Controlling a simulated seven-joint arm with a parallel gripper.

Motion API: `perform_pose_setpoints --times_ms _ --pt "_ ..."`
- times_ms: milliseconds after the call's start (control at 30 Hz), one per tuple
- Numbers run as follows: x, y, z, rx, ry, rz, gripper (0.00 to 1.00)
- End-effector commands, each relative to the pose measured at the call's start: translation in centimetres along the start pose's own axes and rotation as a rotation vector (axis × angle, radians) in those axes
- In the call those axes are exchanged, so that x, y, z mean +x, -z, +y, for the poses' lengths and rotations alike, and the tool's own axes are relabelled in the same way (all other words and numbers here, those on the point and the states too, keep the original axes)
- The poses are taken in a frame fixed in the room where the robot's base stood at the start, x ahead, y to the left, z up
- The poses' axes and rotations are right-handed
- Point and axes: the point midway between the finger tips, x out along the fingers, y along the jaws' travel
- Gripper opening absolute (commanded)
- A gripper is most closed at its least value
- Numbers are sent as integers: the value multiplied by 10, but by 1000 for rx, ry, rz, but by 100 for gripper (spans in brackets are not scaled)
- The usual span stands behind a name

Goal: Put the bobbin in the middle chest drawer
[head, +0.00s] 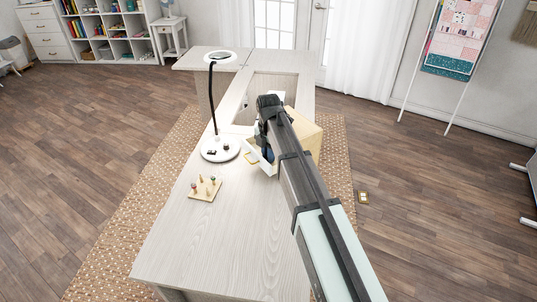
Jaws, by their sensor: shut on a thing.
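A pale wooden chest (309,134) stands on the cabinet top, mostly behind my arm. A light drawer-like panel (257,161) juts out at its left front; I cannot tell which drawer it is. My arm reaches in from the lower right, and its dark end is over the chest's left side. My gripper (267,153) shows only as a small dark-blue patch beside the panel, largely covered by my arm. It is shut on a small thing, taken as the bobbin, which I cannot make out. The drawer's inside is hidden.
A lamp with a round white base (220,149) and black neck stands left of the chest. A small wooden peg board (205,188) with several pegs lies nearer. The cabinet top (215,240) is clear in front. A recess lies behind the chest.

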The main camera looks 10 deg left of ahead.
Motion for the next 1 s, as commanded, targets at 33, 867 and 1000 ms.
perform_pose_setpoints --times_ms 33,867,1000 --pt "0 0 0 0 0 0 0" --pt "1 0 0 0 0 0 45" --pt "-10 0 0 0 0 0 45"
